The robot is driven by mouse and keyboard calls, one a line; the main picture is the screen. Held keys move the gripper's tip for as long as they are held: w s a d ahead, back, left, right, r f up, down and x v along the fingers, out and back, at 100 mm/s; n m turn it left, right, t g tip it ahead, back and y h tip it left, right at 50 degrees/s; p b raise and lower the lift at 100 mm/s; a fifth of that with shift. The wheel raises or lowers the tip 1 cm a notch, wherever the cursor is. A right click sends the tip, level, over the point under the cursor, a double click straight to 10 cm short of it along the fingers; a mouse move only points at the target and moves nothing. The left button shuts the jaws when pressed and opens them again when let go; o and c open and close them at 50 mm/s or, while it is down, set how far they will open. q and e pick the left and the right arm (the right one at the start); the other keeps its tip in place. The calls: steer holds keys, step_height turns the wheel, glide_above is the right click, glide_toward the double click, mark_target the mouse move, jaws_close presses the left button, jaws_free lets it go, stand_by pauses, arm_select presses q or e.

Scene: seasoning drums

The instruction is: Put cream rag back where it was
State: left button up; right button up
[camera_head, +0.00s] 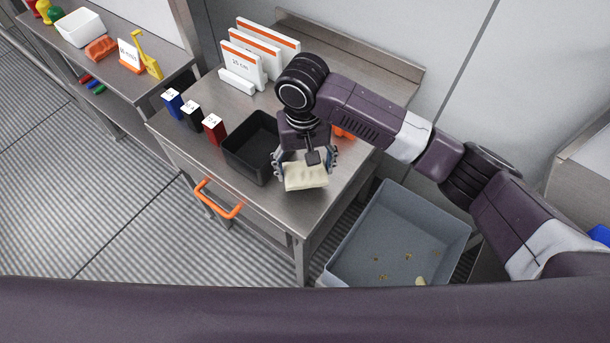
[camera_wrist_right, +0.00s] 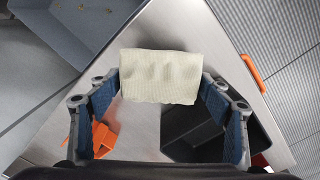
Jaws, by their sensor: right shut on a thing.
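The cream rag (camera_head: 306,178) is a folded pale cloth at the front right part of the steel table (camera_head: 262,207) in the head view. My right gripper (camera_head: 306,165) is shut on the rag, with a finger at each side of it. In the right wrist view the rag (camera_wrist_right: 161,77) spans between the blue-padded fingers of my right gripper (camera_wrist_right: 160,88). Whether the rag touches the tabletop is hard to tell. My left gripper is not in view.
A black open bin (camera_head: 252,150) stands left of the gripper. An orange object (camera_wrist_right: 103,135) lies partly hidden behind it. Blue, black and red boxes (camera_head: 213,128) line the table's left. A grey tub (camera_head: 392,232) with scraps sits lower right. White signs (camera_head: 245,60) stand at the back.

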mark_target(305, 179)
steer(key=shift+f+p, duration=0.3)
steer(key=shift+f, duration=2)
steer(key=shift+f, duration=0.1)
steer(key=o, duration=1.2)
steer(key=shift+o, duration=0.2)
step_height(305, 179, up, 12)
steer(key=shift+a+r+b, duration=0.1)
steer(key=shift+r+b, duration=0.05)
steer(key=shift+b, duration=0.95)
